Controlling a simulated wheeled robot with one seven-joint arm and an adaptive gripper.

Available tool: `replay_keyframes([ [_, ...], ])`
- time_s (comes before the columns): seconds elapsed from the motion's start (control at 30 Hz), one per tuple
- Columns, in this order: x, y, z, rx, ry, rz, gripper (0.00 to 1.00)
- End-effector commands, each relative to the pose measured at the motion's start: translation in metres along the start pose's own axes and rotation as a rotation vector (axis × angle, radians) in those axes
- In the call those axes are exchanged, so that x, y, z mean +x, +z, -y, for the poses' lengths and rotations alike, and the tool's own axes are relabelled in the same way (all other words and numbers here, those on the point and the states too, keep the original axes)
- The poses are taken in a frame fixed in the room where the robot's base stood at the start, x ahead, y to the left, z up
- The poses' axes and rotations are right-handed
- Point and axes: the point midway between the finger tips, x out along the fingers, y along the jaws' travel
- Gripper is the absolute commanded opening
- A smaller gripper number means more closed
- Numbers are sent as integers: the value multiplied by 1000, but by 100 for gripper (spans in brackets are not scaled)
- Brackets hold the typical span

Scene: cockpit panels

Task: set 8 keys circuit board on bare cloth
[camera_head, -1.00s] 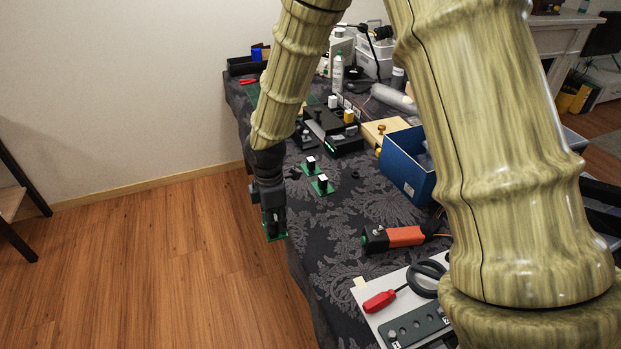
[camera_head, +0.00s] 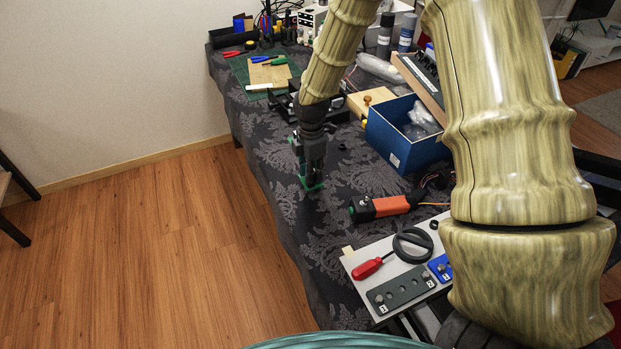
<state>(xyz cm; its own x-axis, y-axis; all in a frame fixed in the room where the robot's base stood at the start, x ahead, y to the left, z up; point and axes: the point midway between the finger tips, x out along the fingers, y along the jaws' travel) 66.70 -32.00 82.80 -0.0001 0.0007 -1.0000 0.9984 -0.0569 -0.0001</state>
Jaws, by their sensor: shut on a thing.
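My gripper (camera_head: 311,172) is over the dark patterned cloth (camera_head: 312,236), left of the orange tool. It is shut on a small green circuit board (camera_head: 311,184), which shows at its fingertips. I cannot tell whether this board touches the cloth or hangs just above it. The key on the board is hidden by the fingers. A bit of green (camera_head: 292,139) shows left of my wrist, probably another key board on the cloth, mostly hidden.
The orange and black tool (camera_head: 392,206) and the blue box (camera_head: 400,150) lie to the right. The cloth's left edge drops to the floor. Cloth between gripper and white board is bare.

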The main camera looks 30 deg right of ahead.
Motion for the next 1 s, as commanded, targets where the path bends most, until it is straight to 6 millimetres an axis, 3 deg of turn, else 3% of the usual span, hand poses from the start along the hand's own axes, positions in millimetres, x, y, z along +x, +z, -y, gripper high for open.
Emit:
replay_keyframes([
  [0.43, 33, 0, 0, 0, -1, 1, 4],
  [0.83, 38, 0, 0, 0, 0, 0, 4],
  [0.87, 38, 0, 0, 0, 0, 0, 28],
  [0.97, 38, 0, 0, 0, 0, 0, 46],
  [1.0, 38, 0, 0, 0, 0, 0, 46],
])
